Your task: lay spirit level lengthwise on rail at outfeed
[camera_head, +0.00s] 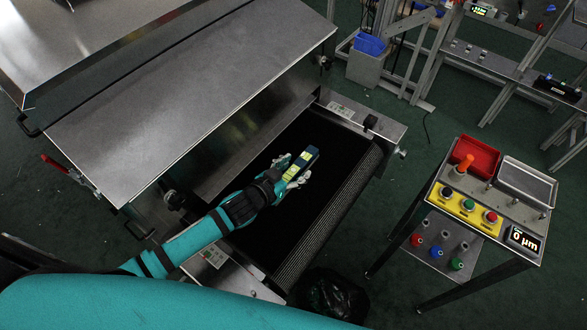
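The spirit level (301,164), yellow with a dark blue-grey top end, is in my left gripper (293,169). The gripper's pale fingers lie on either side of it and appear shut on it. The level is over the black belt (318,140) at the dryer's outfeed, pointing up and to the right; its height above the belt is hard to tell. One metal side rail (388,130) runs along the belt's upper right end, apart from the level. Another rail (236,279) is at the lower left end. My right gripper is out of view.
The dryer's sloping metal hood (190,100) stands left of the belt. A cart (520,208) with a red tray (474,157), buttons and a display stands at right. A black bag (330,296) lies below the belt's end. Green floor is free between belt and cart.

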